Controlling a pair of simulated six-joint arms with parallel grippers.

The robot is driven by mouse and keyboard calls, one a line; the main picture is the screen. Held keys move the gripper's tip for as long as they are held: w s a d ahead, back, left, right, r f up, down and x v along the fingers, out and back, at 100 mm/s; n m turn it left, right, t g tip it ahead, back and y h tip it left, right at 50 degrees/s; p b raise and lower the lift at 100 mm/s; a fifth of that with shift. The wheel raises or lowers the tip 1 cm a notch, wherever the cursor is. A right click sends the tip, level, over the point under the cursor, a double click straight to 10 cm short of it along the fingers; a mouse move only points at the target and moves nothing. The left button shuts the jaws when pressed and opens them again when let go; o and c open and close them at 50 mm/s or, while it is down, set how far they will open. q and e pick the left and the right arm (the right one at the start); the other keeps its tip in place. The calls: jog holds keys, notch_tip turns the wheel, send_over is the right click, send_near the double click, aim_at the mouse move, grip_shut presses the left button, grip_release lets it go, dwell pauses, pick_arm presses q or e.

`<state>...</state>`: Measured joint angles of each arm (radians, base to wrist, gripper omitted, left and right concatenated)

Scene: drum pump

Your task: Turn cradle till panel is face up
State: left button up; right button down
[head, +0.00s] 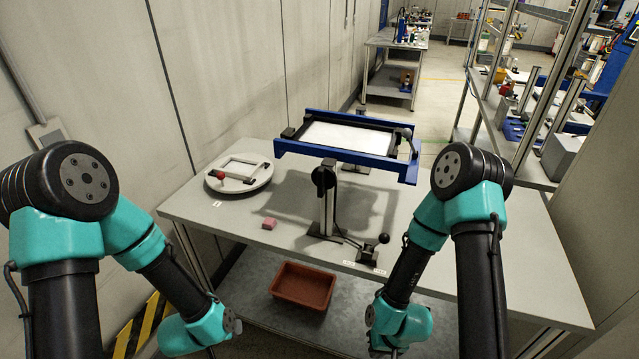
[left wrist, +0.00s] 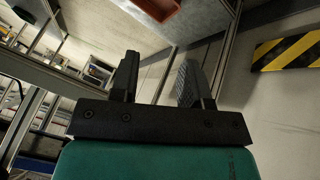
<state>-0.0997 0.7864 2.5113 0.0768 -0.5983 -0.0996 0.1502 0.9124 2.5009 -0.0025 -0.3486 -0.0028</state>
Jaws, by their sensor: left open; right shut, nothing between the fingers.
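The cradle is a blue frame (head: 292,147) on a post stand at the middle of the table. A white panel (head: 345,137) lies in it, roughly level; I cannot tell which face is up. A black round part (head: 324,178) is at the post top. A lever with a black knob (head: 384,238) stands at the table's front. My right gripper (head: 394,352) is low in front of the table, away from the cradle, shut and empty, mostly at the picture's bottom edge. My left gripper (left wrist: 155,80) is open and empty in the left wrist view, away from the cradle.
A round white turntable (head: 240,187) with a small frame and red knob is at the table's left. A red-brown bin (head: 302,286) sits on the lower shelf. A wall is on the left; the table's right is clear.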

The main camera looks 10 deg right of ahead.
aim_at(319, 183)
pick_arm(q)
jog(key=w+d+r+m+t+h, duration=0.1)
jog(key=w+d+r+m+t, duration=0.15)
jog(key=d+r, duration=0.5)
jog(key=w+d+r+m+t+h, duration=0.15)
jog(key=d+r+t, duration=0.25)
jog(key=r, duration=0.6)
jog(key=s+d+r+t+h, duration=0.1)
jog(key=d+r+t, duration=0.1)
jog(key=r, duration=0.5)
jog(key=s+d+r+m+t+h, duration=0.1)
jog(key=d+r+t, duration=0.1)
jog(key=d+r, duration=0.3)
notch_tip(319, 183, up, 3)
jog(key=shift+s+d+f, duration=0.1)
jog(key=shift+s+d, duration=0.05)
jog(key=shift+s, duration=0.25)
jog(key=shift+w+h, duration=0.1)
jog(key=shift+h, duration=0.15)
jog(key=x, duration=1.7)
jog(key=shift+w, duration=0.1)
jog(key=shift+c, duration=0.2)
grip_shut()
